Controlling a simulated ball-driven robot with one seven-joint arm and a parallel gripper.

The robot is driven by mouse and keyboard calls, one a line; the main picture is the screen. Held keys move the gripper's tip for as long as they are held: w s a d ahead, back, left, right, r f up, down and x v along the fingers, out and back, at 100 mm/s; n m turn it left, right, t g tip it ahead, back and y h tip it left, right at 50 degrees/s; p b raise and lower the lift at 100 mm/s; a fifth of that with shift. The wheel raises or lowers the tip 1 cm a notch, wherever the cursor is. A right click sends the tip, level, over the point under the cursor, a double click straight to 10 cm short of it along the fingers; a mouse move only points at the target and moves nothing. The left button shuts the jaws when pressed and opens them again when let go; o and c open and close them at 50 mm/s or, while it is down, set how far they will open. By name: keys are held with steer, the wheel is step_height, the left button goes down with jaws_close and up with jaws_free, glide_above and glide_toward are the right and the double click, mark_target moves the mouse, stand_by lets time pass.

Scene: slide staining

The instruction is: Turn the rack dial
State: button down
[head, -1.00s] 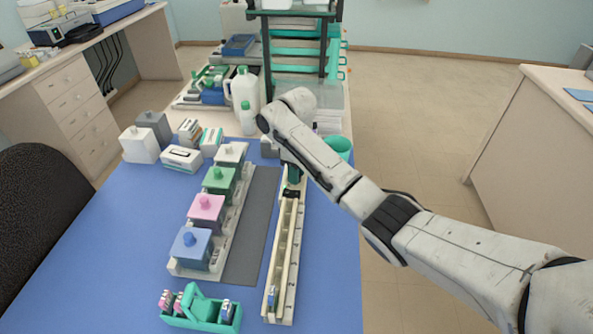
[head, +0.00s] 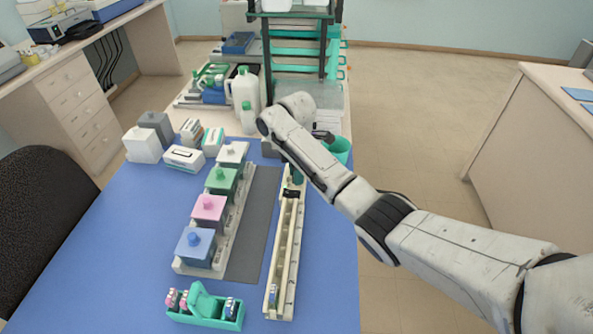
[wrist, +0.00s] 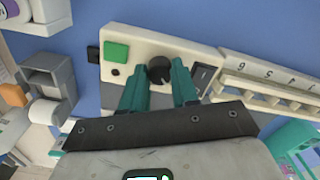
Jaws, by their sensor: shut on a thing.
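The rack (head: 285,250) is a long cream rail on the blue mat, with slots along it. In the wrist view its end panel (wrist: 133,42) carries a round black dial (wrist: 160,69) with a pale pointer mark. A green square screen or button (wrist: 116,52) sits left of the dial. My gripper (wrist: 161,78) has teal fingers, one on each side of the dial, shut on it. In the head view my arm hides the dial and most of my gripper.
Staining jars with coloured lids (head: 209,208) stand in a row left of the rack. A teal slide holder (head: 207,308) sits at the near edge. A teal cup (head: 341,150) stands close to my wrist. White bottles (head: 245,90) stand behind.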

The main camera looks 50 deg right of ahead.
steer(key=shift+n, duration=0.3)
stand_by(0.4)
steer(key=c, duration=1.1)
jaws_free()
steer(key=shift+r, duration=0.1)
step_height(320, 180, up, 11)
steer(key=shift+f+p, duration=0.15)
steer(key=shift+p, duration=0.4)
steer(key=shift+f, duration=0.1)
